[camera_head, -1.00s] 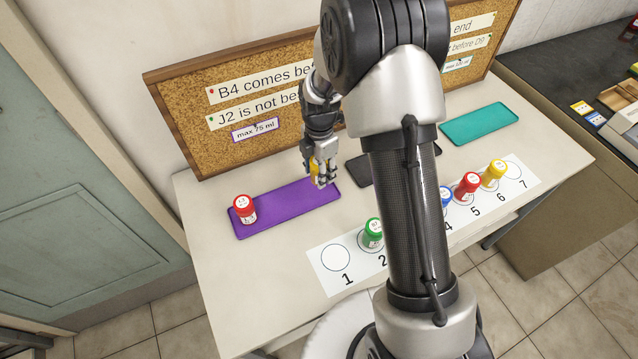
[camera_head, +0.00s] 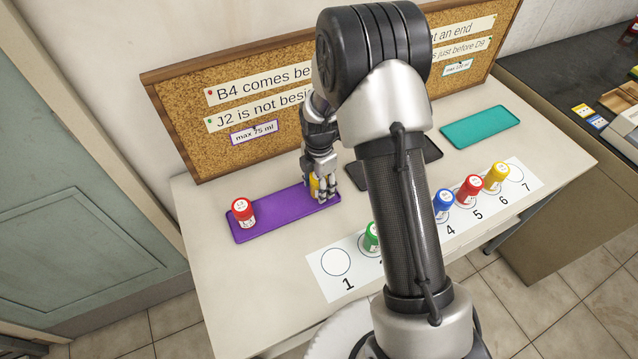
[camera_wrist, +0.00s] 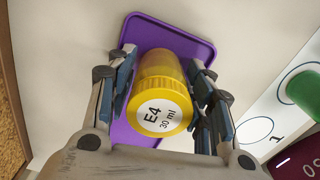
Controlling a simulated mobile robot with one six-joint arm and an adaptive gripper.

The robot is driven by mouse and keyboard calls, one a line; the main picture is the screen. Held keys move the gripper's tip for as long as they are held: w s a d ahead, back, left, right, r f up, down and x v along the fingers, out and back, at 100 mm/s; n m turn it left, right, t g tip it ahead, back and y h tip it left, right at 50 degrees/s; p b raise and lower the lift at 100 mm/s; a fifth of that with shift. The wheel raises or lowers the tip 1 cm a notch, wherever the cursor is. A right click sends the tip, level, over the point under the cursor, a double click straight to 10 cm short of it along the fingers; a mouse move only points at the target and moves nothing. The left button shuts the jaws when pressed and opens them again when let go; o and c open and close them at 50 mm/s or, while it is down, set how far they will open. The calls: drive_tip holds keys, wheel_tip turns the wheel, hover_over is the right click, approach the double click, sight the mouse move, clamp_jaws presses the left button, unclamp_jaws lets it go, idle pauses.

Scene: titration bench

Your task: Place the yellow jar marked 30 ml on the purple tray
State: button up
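The yellow jar (camera_head: 316,187) is between the fingers of my gripper (camera_head: 322,188), at the right end of the purple tray (camera_head: 278,213). In the wrist view its yellow cap (camera_wrist: 162,106) faces the camera and reads E4, 30 ml. The finger pads (camera_wrist: 164,75) lie close along both sides of the jar, and my gripper appears shut on it. The purple tray (camera_wrist: 183,38) shows behind the jar. The jar is upright and low over the tray; I cannot tell whether its base touches the surface.
A red jar (camera_head: 243,212) stands on the purple tray's left end. A black tray (camera_head: 355,173) lies just right, partly hidden by my arm. A teal tray (camera_head: 480,126) is farther right. Green, blue, red and yellow jars stand on the numbered strip (camera_head: 337,290). A cork board (camera_head: 180,110) stands behind.

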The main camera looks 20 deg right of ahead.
drive_tip(key=shift+o, duration=1)
wheel_tip(320, 180, up, 13)
drive_tip(key=p, duration=0.4)
drive_tip(key=shift+f, duration=0.2)
drive_tip(key=s+r+m+t, duration=0.1)
drive_tip(key=s+r+m, duration=0.45)
drive_tip(key=r, duration=0.35)
drive_tip(key=s+r+m+t, duration=0.1)
drive_tip(key=s+r+m, duration=0.45)
drive_tip(key=r, duration=0.35)
drive_tip(key=s+r+m+t, duration=0.2)
drive_tip(key=s+r+m, duration=0.2)
drive_tip(key=s+m, duration=0.7)
drive_tip(key=s, duration=0.5)
drive_tip(key=shift+r+t, duration=0.15)
drive_tip(key=shift+t, duration=0.15)
